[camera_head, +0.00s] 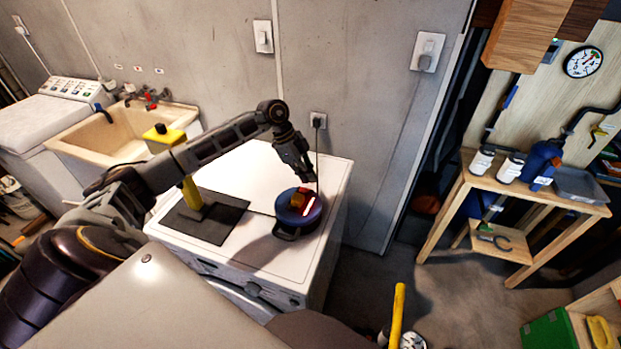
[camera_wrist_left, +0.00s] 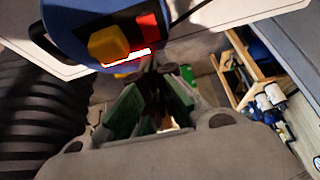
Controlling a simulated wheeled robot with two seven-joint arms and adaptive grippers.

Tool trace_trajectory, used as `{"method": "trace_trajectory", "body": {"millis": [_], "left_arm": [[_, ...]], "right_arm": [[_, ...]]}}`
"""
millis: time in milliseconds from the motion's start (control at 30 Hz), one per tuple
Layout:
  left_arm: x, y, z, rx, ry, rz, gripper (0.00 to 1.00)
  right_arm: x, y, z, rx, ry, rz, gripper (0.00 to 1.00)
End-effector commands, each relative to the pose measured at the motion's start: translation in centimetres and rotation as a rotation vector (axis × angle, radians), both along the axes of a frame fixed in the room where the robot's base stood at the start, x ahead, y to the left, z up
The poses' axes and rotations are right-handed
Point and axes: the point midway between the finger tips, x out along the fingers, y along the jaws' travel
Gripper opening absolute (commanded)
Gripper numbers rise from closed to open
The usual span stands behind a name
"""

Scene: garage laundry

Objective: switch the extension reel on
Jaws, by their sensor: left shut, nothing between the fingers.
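The extension reel (camera_head: 289,217) is a round dark blue drum on top of the white washing machine. Its face carries an orange-yellow block and a red switch (camera_head: 308,207). In the left wrist view the reel (camera_wrist_left: 70,22) fills the upper left, with the red switch (camera_wrist_left: 148,27) beside the orange-yellow block (camera_wrist_left: 108,43) and a bright strip below them. My left gripper (camera_head: 308,178) is shut and empty, just above the far side of the reel. Its fingers (camera_wrist_left: 163,72) show below the reel; I cannot tell whether they touch it. My right gripper is out of view.
A cable runs from the reel to a wall socket (camera_head: 318,120). A dark mat (camera_head: 222,226) with a yellow object on it lies left of the reel. A sink (camera_head: 75,140) stands farther left. A wooden bench (camera_head: 470,187) stands right, across open floor.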

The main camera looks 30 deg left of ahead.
Motion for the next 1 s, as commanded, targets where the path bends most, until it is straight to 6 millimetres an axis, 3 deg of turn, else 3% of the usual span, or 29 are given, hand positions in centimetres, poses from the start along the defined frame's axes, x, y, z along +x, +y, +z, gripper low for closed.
{"method": "trace_trajectory", "body": {"millis": [333,700,1000], "left_arm": [[-0.4,2.4,3.1,0.001,-0.002,0.002,0.00],[-1.0,5.3,7.1,0.000,-0.002,0.001,0.00],[-1.3,6.0,8.1,0.000,0.000,-0.001,0.00]], "right_arm": [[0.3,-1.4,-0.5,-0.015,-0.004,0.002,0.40],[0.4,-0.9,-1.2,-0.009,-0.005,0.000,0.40],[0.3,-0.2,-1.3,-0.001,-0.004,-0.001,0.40]]}}
